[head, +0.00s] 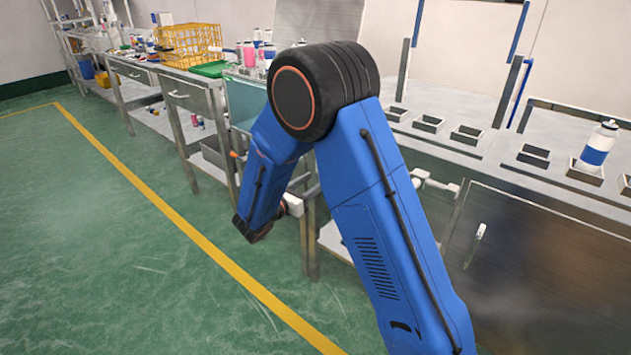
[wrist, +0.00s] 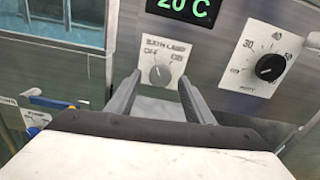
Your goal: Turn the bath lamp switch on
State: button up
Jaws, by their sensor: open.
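In the wrist view, the bath lamp switch (wrist: 160,75) is a small grey rotary knob on a light plate marked BATH LAMP, with OFF at the left and ON at the right. Its pointer looks close to upright; I cannot tell its exact setting. My gripper (wrist: 154,92) is open, with its two grey fingers to the left and right of the knob's lower side. The fingers hold nothing, and I cannot tell whether they touch the panel. In the head view my blue arm hides the switch and the fingers.
A black dial (wrist: 270,67) on a white scale plate sits right of the switch. A green display (wrist: 186,8) reading 20 C is above. A glass-sided tank (wrist: 66,35) is at upper left. In the head view, green floor (head: 120,230) lies open left of the benches.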

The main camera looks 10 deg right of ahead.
jog(key=shift+w+d, duration=0.4)
jog(key=shift+d, duration=0.15)
jog(key=shift+c, duration=0.6)
jog(key=c, duration=0.9)
jog(key=shift+c, duration=0.2)
jog(key=shift+m, duration=0.4)
jog(key=m, duration=1.1)
